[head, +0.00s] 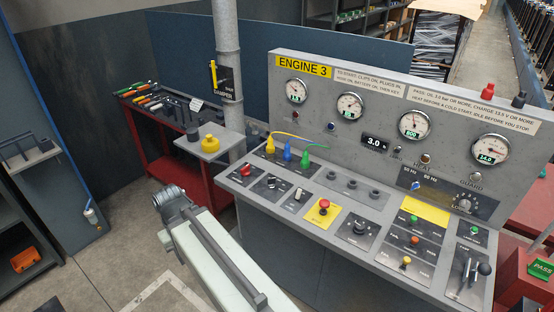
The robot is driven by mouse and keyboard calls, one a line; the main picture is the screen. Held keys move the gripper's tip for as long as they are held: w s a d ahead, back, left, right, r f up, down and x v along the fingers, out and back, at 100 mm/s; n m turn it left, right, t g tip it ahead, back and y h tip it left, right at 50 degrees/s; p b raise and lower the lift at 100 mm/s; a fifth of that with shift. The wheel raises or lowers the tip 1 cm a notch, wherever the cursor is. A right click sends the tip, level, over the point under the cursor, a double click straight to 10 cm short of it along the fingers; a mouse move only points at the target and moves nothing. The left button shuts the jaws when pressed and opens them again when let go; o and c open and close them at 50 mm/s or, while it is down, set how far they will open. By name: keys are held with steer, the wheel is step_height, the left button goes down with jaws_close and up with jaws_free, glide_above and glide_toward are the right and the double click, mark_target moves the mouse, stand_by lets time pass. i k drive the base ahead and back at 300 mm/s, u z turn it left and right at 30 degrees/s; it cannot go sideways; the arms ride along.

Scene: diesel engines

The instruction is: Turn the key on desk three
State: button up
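Desk three is a grey console (310,240) with a yellow "ENGINE 3" label (304,67) on its upright back panel. A dark rotary switch (360,228) sits in the front row, right of a red mushroom button (323,205) on a yellow plate. The key is too small to pick out for sure among these. My arm reaches up from the bottom, and its dark end with my gripper (170,199) is left of the desk, apart from it. Its fingers cannot be made out.
A red bench (165,142) with tools stands behind left. A pole (228,75) with a damper lever and a small shelf (209,142) with a yellow knob stand beside the desk. Yellow, blue and green clips (288,151) sit on the desk.

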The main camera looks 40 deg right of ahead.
mark_target(271, 181)
steer(key=u, duration=0.05)
steer(key=k, duration=1)
steer(key=z, duration=0.95)
steer(key=i, duration=1.45)
steer(key=u, duration=1.9)
